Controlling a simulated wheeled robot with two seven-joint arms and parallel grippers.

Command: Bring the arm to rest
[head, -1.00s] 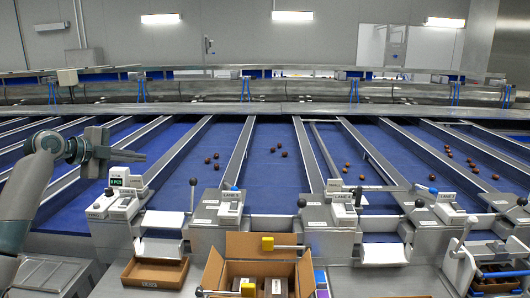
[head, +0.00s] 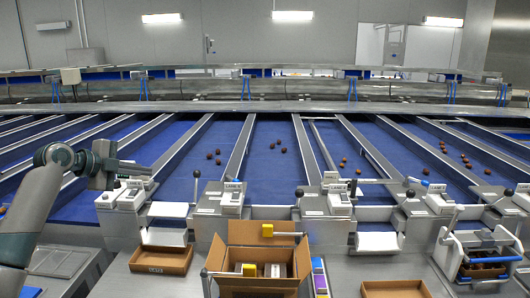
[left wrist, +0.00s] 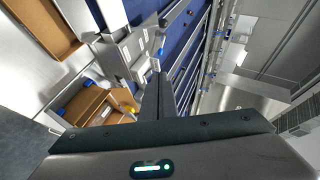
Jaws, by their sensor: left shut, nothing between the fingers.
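My left gripper (head: 140,169) is at the left of the head view, held up over the blue lanes near the lane station. Its fingers are together and hold nothing. They point to the right in the head view. In the left wrist view the shut fingers (left wrist: 158,95) point up the picture, with the lane stations and blue belts beyond and below them. My right gripper does not show in either view.
An open cardboard box (head: 263,250) stands at the front middle, and it also shows in the left wrist view. Shallow brown trays (head: 160,260) lie before the stations. Blue lanes (head: 270,165) carry several dark dates. A blue-handled device (head: 480,255) stands at the right.

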